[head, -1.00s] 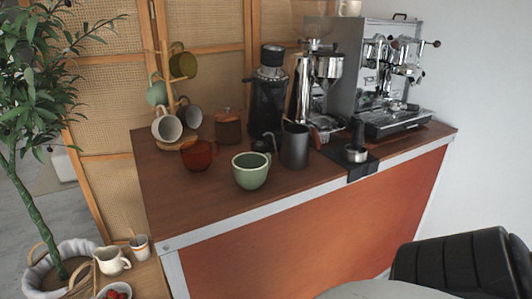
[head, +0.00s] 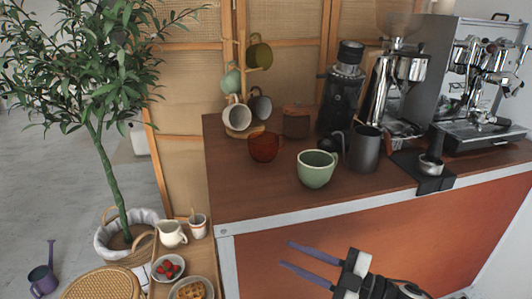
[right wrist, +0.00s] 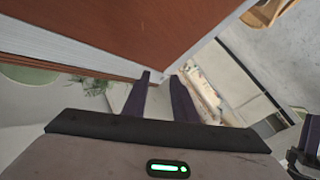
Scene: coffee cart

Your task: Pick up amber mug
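The amber mug (head: 263,148) is a reddish-brown, see-through mug standing upright on the brown cart top (head: 240,190), near its left end. A green mug (head: 316,170) stands to its right and closer to the front edge. My right gripper (head: 286,253) has two purple fingers, held apart with nothing between them. It is in front of the cart, below and apart from the amber mug. Its fingers also show in the right wrist view (right wrist: 160,74), beside the cart's edge; the amber mug is not recognisable there.
Behind the amber mug stand a mug tree (head: 238,131) with several mugs and a brown canister (head: 297,122). A dark pitcher (head: 364,150), grinder (head: 341,95) and espresso machine (head: 480,85) stand to the right. A lower surface at left holds a cream jug (head: 171,234) and strawberries (head: 168,267).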

